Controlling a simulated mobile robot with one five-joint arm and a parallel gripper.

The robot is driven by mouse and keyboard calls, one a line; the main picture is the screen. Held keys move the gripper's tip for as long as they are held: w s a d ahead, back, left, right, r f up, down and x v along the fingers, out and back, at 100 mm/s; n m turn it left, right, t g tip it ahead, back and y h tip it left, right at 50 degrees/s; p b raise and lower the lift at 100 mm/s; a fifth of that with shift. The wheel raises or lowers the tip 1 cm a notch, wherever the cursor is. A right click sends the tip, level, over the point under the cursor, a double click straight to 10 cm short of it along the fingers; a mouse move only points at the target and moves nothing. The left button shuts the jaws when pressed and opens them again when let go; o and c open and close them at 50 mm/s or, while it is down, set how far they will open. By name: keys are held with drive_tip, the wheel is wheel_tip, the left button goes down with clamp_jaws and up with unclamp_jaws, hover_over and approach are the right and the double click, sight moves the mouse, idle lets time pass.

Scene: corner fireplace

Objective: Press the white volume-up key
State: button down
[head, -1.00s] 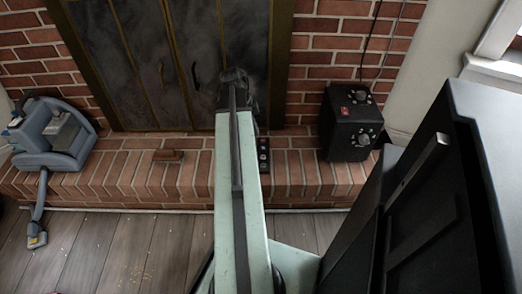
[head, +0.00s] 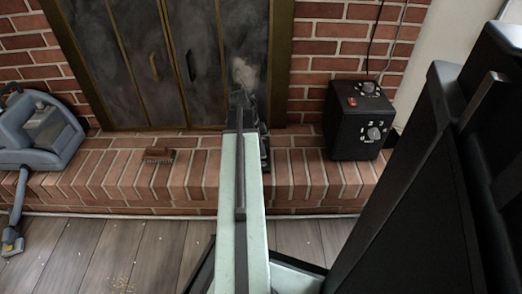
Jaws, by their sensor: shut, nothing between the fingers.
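My gripper (head: 243,98) is dark and small at the far end of my pale green arm, in front of the fireplace doors. It is shut and holds nothing. A narrow dark object (head: 265,154) shows just right of the arm on the brick hearth; most of it is hidden behind my arm. I cannot make out a white volume-up key in this view. I cannot tell whether the gripper touches anything.
A black box with knobs and a red switch (head: 357,120) stands on the brick hearth (head: 200,170) at right. A blue-grey vacuum cleaner (head: 38,130) is at far left. A large black piece (head: 440,190) fills the right side.

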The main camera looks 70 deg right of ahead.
drive_tip(key=shift+r, duration=0.1)
drive_tip(key=shift+f+b, duration=0.85)
drive_tip(key=shift+b, duration=0.1)
drive_tip(key=shift+a+r, duration=0.1)
drive_tip(key=shift+r, duration=0.1)
drive_tip(key=s+d+p+v, duration=0.1)
drive_tip(key=p+v, duration=1.3)
drive_tip(key=shift+a+r+p, duration=0.25)
drive_tip(key=shift+p, duration=0.05)
